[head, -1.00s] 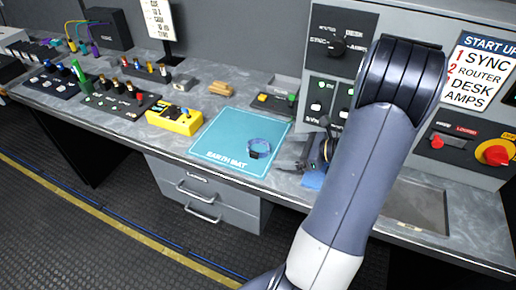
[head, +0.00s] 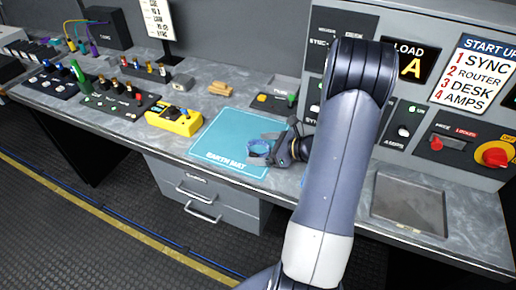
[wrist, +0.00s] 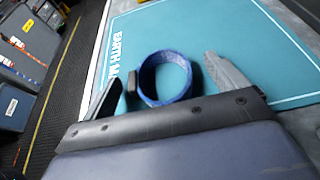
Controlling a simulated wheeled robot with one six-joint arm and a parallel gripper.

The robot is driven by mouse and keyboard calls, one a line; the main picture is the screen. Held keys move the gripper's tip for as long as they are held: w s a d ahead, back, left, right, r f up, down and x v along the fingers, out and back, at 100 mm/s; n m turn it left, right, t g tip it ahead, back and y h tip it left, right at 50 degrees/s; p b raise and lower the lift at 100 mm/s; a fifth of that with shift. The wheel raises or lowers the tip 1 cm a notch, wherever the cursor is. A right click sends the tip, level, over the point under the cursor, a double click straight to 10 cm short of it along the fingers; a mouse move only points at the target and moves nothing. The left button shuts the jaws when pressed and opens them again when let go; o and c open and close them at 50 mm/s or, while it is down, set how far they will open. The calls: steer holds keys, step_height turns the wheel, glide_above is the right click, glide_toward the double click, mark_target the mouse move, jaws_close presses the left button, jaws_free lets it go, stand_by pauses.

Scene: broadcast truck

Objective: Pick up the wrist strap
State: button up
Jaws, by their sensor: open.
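The wrist strap is a blue ring-shaped band with a small dark block on one side. It lies on the teal earth mat (head: 226,131), and in the wrist view the strap (wrist: 166,77) stands out clearly on the mat. My gripper (wrist: 160,82) is open, with one finger on each side of the strap. The dark block (wrist: 132,85) is close to the left finger; I cannot tell whether they touch. In the head view my gripper (head: 270,149) is low over the right part of the mat and partly covers the strap (head: 259,147).
A yellow meter (head: 174,119) stands left of the mat. Behind are a tan object (head: 220,89) and a small box with coloured buttons (head: 275,100). A control panel with switches rises at the right. The mat's left part is clear.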

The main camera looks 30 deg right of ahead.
steer(key=c, duration=1)
steer(key=shift+c, duration=0.2)
steer(key=shift+r, duration=0.1)
